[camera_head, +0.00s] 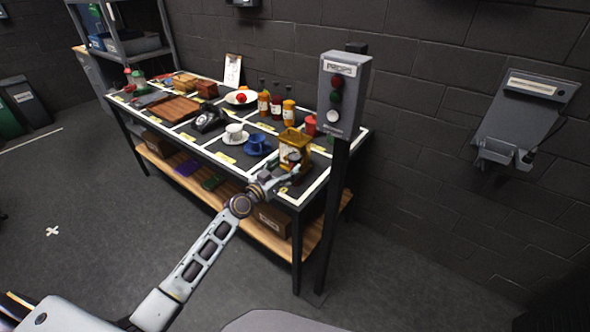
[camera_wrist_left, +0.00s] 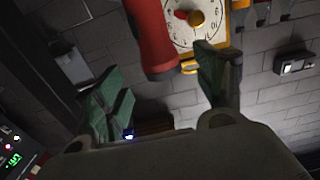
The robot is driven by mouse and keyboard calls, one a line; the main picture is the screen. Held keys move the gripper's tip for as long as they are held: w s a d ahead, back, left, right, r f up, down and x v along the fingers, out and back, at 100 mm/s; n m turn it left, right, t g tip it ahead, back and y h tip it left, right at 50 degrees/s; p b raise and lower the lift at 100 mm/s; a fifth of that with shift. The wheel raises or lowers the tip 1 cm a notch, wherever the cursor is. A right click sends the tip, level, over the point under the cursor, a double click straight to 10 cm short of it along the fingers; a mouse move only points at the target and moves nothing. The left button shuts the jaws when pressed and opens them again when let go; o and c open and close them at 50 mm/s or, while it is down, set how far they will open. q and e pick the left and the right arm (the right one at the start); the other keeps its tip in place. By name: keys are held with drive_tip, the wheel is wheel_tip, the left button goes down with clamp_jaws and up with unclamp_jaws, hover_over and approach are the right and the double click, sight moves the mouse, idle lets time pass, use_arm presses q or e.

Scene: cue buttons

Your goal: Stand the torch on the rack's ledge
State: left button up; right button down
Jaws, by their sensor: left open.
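A red cylinder that looks like the torch (camera_wrist_left: 150,38) shows in the left wrist view, just beyond and between the fingers. In the head view a red thing (camera_head: 311,125), likely the same, stands near the table's right end, partly hidden by a yellow-framed clock (camera_head: 294,150). My left gripper (camera_head: 284,173) is at the table's front right corner, in front of the clock. Its green-padded fingers (camera_wrist_left: 162,75) are apart and hold nothing. A grey wall unit with a small ledge (camera_head: 500,152) is at the right and may be the rack. My right gripper is not in view.
The table (camera_head: 322,178) holds cups, bottles, a telephone and boxes. A post with a grey button box (camera_head: 343,95) stands at its right end. Floor (camera_head: 430,260) between the post and right wall looks clear. The clock also shows in the left wrist view (camera_wrist_left: 222,45).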

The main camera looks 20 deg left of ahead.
sight(291, 163)
use_arm(q)
drive_tip(key=shift+w+d, duration=0.15)
drive_tip(key=shift+w, duration=0.15)
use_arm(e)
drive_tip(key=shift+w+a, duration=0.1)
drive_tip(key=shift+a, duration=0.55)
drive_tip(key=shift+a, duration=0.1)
use_arm(q)
drive_tip(key=shift+x, duration=1.4)
drive_tip(key=shift+p+x, duration=0.3)
drive_tip(key=shift+x, duration=0.95)
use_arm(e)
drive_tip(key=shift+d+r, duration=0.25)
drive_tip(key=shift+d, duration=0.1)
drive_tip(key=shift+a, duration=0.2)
